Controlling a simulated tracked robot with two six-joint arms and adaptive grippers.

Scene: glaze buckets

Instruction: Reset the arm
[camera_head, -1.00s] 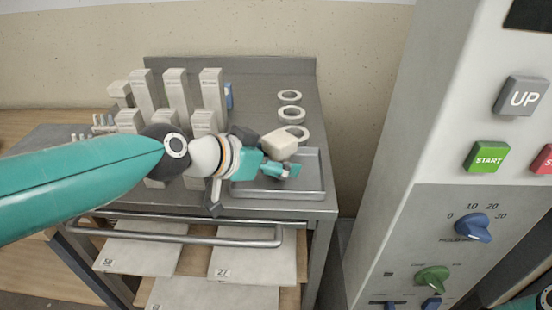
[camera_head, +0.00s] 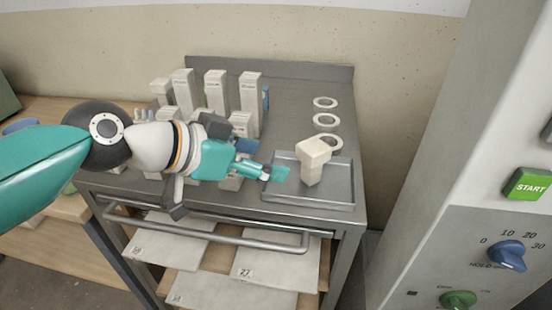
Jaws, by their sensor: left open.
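My left arm comes in from the left over the metal cart. My left gripper (camera_head: 272,173), with teal fingers, is open and empty above the left edge of the metal tray (camera_head: 335,196). A pale block-shaped piece (camera_head: 312,160) with a wider top stands on the tray, to the right of the fingertips and apart from them. My right gripper does not show.
Several tall pale blocks (camera_head: 216,90) stand at the back left of the cart (camera_head: 290,85), partly behind my arm. Pale rings (camera_head: 325,103) lie in a column behind the tray. A control panel with a green START button (camera_head: 528,184) stands at right.

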